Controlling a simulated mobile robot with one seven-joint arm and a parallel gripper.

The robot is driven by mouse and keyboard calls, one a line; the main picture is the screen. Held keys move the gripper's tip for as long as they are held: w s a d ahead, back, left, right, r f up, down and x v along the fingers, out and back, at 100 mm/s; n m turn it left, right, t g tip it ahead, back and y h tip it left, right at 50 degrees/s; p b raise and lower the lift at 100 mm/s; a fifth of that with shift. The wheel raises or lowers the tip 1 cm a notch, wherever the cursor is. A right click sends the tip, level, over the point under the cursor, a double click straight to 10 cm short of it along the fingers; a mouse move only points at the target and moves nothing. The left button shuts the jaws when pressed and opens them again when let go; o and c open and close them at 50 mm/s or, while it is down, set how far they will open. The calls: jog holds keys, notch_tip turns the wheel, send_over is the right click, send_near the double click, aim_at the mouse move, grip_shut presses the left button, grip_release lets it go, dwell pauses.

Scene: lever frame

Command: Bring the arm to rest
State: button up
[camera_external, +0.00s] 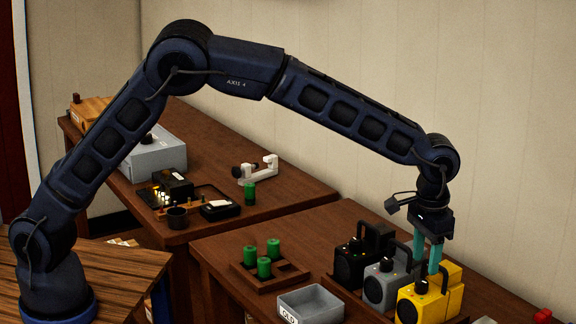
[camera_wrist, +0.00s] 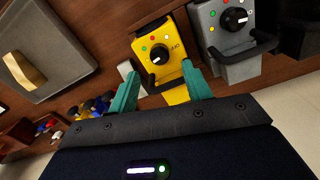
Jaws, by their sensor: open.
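My arm (camera_external: 345,110) reaches from its base at the left, up over the tables, and down to the right. My gripper (camera_external: 428,264) points down just above or beside the yellow box (camera_external: 418,306) with a black knob and handle. Its two teal fingers are apart. In the wrist view my gripper (camera_wrist: 159,70) has the yellow box (camera_wrist: 175,92) between and beyond its fingertips. I see nothing held. Whether a finger touches the box or its handle, I cannot tell.
A grey box (camera_external: 380,291) and a black box (camera_external: 350,270) with handles stand close left of the yellow one. A grey tray (camera_external: 311,304) and a wooden rack (camera_external: 245,277) with green cylinders stand further left. A white bracket (camera_external: 258,172) is on the back table.

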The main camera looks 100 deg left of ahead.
aim_at(423, 281)
notch_tip(423, 281, down, 5)
jog(key=shift+f, duration=0.1)
jog(key=shift+n, duration=0.4)
